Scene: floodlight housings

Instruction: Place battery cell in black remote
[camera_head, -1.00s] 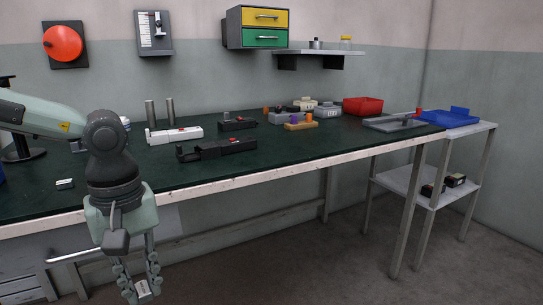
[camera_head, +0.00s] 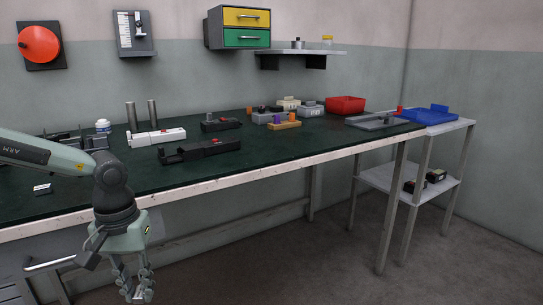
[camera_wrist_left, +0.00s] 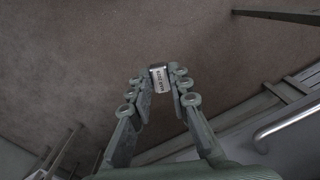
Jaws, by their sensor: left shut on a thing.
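My left gripper (camera_head: 134,288) hangs in front of the bench edge, fingers pointing down, below the tabletop. In the left wrist view it is shut on a small pale block with dark printing, which I take as the battery cell (camera_wrist_left: 160,79), held between the fingertips. In the head view the cell is hard to make out now. A long black housing with a small red mark, which looks like the black remote (camera_head: 198,151), lies on the green bench top. A smaller black unit (camera_head: 220,123) lies behind it. My right gripper is not in view.
A white unit (camera_head: 156,137) lies left of the black ones, with two grey cylinders (camera_head: 142,115) behind. Grey, orange and purple parts (camera_head: 284,125) and a red bin (camera_head: 345,104) stand farther right. The bench's front edge (camera_head: 230,180) lies between gripper and remote.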

